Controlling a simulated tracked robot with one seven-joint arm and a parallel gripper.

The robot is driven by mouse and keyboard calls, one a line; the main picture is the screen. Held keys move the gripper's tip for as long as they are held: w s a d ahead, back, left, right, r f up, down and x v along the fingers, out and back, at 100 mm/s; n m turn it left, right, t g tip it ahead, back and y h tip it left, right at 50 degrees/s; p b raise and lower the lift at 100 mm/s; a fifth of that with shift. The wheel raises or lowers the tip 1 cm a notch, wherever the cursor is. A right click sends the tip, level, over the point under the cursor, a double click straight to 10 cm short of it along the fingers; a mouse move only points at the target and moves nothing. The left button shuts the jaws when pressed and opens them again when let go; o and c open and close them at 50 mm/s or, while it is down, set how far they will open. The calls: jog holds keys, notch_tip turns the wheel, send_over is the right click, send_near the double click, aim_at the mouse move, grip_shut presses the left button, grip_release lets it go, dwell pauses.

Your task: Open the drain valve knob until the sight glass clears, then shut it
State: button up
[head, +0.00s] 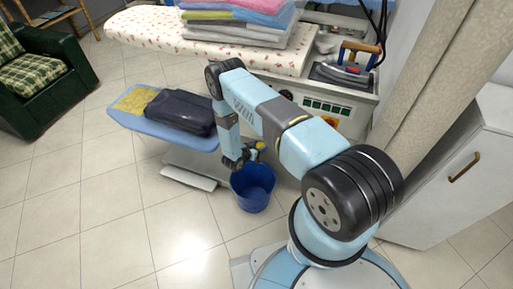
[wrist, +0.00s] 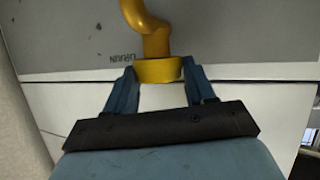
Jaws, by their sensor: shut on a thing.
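The yellow drain valve knob (wrist: 158,70) shows in the wrist view as a short round piece at the end of a curved yellow pipe (wrist: 150,22). My gripper (wrist: 158,75) has its two blue fingers against either side of the knob and is shut on it. In the head view a small yellow part (head: 260,146) shows beside my gripper, low at the front of the ironing machine. I cannot make out the sight glass in either view. How far the knob is turned cannot be told.
A blue bucket (head: 253,190) stands on the tiles just under my gripper. A blue ironing board (head: 147,122) with dark folded cloth (head: 181,112) is close on the left. A white cabinet (head: 455,175) stands at right. The tiled floor at front left is clear.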

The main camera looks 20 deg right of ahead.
jog(key=shift+d+r+n+t+y, duration=0.1)
jog(key=shift+n+t+y, duration=2.2)
jog(key=shift+n, duration=0.4)
jog(key=o, duration=1)
jog(key=shift+s+d, duration=0.1)
jog(key=v, duration=1.3)
jog(key=shift+s+r, duration=0.2)
jog(key=shift+s, duration=0.15)
